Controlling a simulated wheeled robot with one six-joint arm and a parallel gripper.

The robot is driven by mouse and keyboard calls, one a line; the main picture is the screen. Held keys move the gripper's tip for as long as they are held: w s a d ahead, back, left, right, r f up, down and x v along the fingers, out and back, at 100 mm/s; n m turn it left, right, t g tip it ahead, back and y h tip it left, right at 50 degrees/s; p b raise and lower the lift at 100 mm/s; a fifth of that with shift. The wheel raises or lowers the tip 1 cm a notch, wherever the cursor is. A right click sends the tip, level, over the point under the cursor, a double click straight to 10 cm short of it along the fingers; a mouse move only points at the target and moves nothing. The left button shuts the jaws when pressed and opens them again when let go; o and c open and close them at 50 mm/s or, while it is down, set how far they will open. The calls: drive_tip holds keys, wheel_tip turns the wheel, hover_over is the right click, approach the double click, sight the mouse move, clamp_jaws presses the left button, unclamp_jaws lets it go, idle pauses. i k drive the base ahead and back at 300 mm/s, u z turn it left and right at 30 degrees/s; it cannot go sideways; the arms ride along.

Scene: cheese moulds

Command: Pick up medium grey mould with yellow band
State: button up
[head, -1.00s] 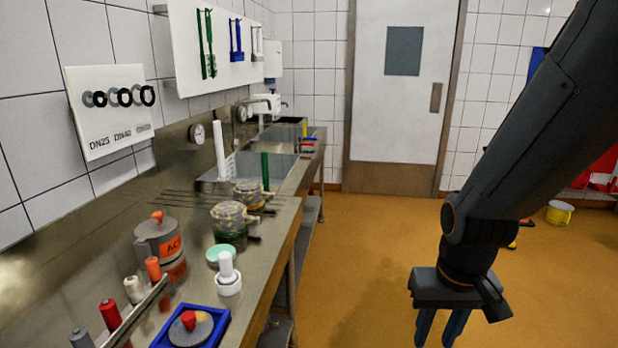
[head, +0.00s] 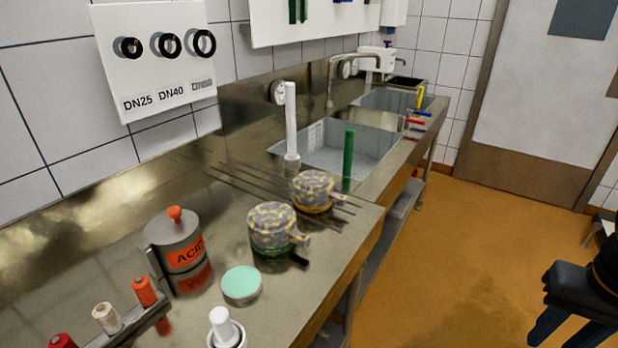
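Two round, lidded-looking moulds with mottled grey and yellow tops stand on the steel counter. The farther, slightly smaller one (head: 313,188) shows a yellow-orange band low on its side and stands on or beside thin dark rods. The nearer one (head: 272,226) shows a green band at its base. Each has a short handle-like piece on its right. My gripper (head: 566,335) is at the lower right edge, over the orange floor, well apart from both moulds. Its two blue fingers point down with a gap between them, and nothing shows between them; its right side is partly cut off.
A grey ACID can (head: 178,240), a mint-topped round tin (head: 241,284), a white-handled piece (head: 226,330) and a rack of spools (head: 128,326) stand nearer on the counter. Behind are a white upright tube (head: 291,120), a green rod (head: 348,155) and sinks (head: 375,146).

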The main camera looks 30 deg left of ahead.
sight(314, 192)
drive_tip(key=u, duration=0.8)
drive_tip(key=i, duration=1.05)
drive_tip(key=u, duration=0.85)
